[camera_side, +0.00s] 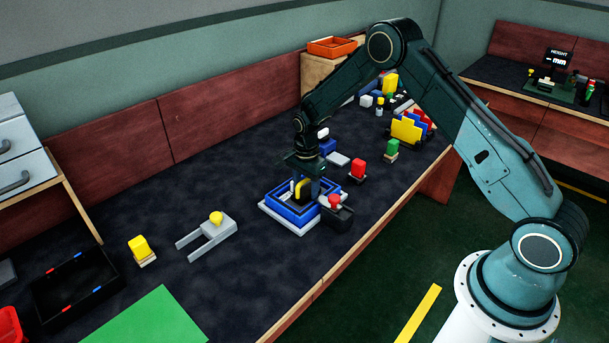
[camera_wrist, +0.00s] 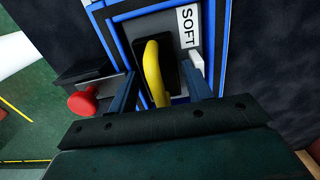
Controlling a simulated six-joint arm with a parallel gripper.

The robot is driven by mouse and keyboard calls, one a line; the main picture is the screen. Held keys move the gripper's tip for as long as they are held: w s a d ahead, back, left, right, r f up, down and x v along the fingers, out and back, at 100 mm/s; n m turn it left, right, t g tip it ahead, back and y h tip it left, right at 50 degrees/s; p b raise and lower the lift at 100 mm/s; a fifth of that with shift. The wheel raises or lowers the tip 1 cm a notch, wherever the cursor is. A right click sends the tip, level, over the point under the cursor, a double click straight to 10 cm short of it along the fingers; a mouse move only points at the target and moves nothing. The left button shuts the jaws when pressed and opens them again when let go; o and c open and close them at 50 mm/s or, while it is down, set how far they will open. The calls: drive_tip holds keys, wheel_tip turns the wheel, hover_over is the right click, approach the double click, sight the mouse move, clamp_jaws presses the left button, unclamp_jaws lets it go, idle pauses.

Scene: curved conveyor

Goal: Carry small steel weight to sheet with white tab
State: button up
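My gripper (camera_side: 306,188) is low over a blue-rimmed tray (camera_side: 273,205) on the dark bench. In the wrist view its fingers (camera_wrist: 162,88) stand apart on either side of a dark piece with a yellow handle (camera_wrist: 154,72), with a gap at each side. The tray (camera_wrist: 118,8) carries a white "SOFT" label (camera_wrist: 188,27). I cannot make out which thing is the small steel weight. A flat green sheet (camera_side: 150,322) lies at the front left; no white tab shows on its visible part.
A red-knobbed black piece (camera_side: 337,215) stands close beside the tray. A grey forked piece with a yellow knob (camera_side: 207,234), a yellow block (camera_side: 140,248) and a black bin (camera_side: 75,287) lie to the left. Several coloured blocks crowd the bench behind.

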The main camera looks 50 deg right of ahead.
drive_tip(key=shift+r, duration=0.2)
wheel_tip(320, 180, up, 11)
drive_tip(key=shift+r, duration=0.5)
idle(0.3)
idle(0.5)
